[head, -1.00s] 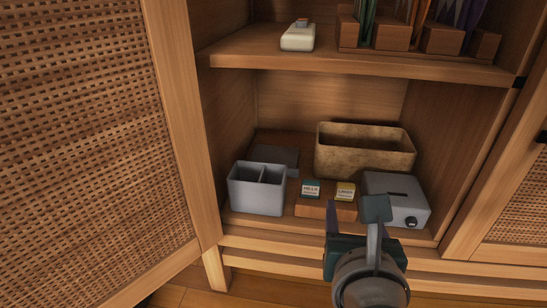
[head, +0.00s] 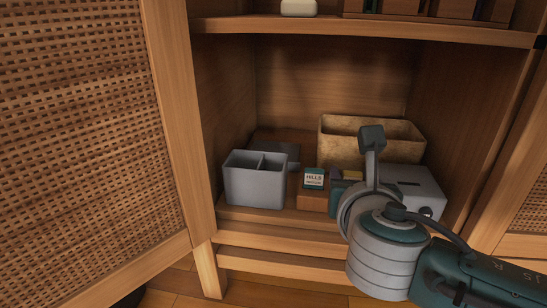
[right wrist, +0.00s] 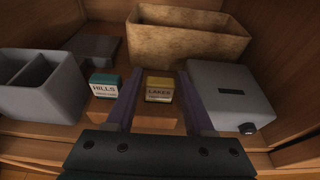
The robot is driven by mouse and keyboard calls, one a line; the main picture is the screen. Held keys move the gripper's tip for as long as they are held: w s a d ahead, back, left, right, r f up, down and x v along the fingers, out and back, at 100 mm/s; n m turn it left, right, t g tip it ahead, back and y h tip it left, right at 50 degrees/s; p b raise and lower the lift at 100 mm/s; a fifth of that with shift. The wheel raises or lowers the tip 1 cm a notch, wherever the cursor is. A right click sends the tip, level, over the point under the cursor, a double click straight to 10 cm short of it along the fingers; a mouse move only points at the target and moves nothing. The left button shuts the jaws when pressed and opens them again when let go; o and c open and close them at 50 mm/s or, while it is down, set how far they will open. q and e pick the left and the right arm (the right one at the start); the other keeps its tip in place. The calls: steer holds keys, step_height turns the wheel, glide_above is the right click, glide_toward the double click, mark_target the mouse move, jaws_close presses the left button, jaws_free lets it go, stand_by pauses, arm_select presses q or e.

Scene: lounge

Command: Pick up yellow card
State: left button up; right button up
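The yellow card (right wrist: 159,89), labelled LAKES, stands in a small wooden holder (right wrist: 152,118) on the lower shelf. In the head view only a bit of the yellow card (head: 352,175) shows behind my right arm. The teal HILLS card (right wrist: 105,85) stands to its left in the same holder, and also shows in the head view (head: 314,178). My right gripper (right wrist: 160,80) is open, with one finger on each side of the yellow card, apart from it in the picture. Its fingertips are hidden in the head view. My left gripper is not in view.
A grey divided box (head: 254,182) stands left of the holder and a grey slotted box (head: 414,184) close on its right. A beige bin (head: 337,147) is behind. The upper shelf (head: 370,30) overhangs, and a woven door (head: 80,140) is at left.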

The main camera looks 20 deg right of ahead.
jaws_close()
stand_by(0.4)
